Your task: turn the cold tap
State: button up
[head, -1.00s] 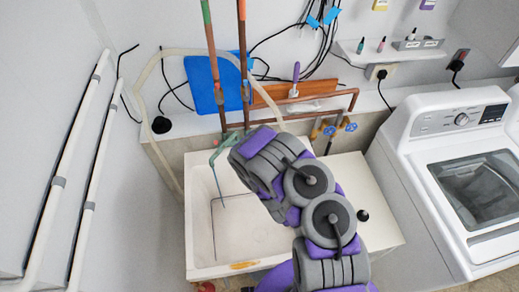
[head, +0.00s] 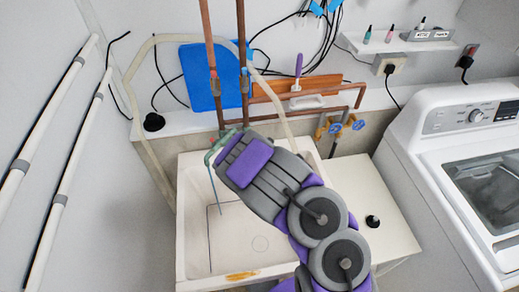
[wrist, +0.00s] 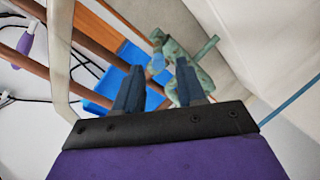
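A green, weathered tap (head: 216,146) stands at the back left of the white sink (head: 187,225), below two upright pipes. In the wrist view the tap body (wrist: 181,58) is just beyond my gripper (wrist: 157,72). A small blue part shows on the tap between the fingertips. My gripper's two dark fingers are apart with nothing clearly held. The right finger overlaps the tap in the picture; I cannot tell whether it touches. In the head view my wrist hides the fingers. No hot or cold marking is readable.
A pale hose (head: 278,108) loops over the sink's back. A blue board (head: 205,78) stands behind the pipes. A washing machine (head: 425,150) is at right. The sink basin is clear.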

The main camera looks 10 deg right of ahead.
jog(key=shift+b+x, duration=3.25)
jog(key=shift+b, duration=0.75)
jog(key=shift+d, duration=0.1)
grip_shut()
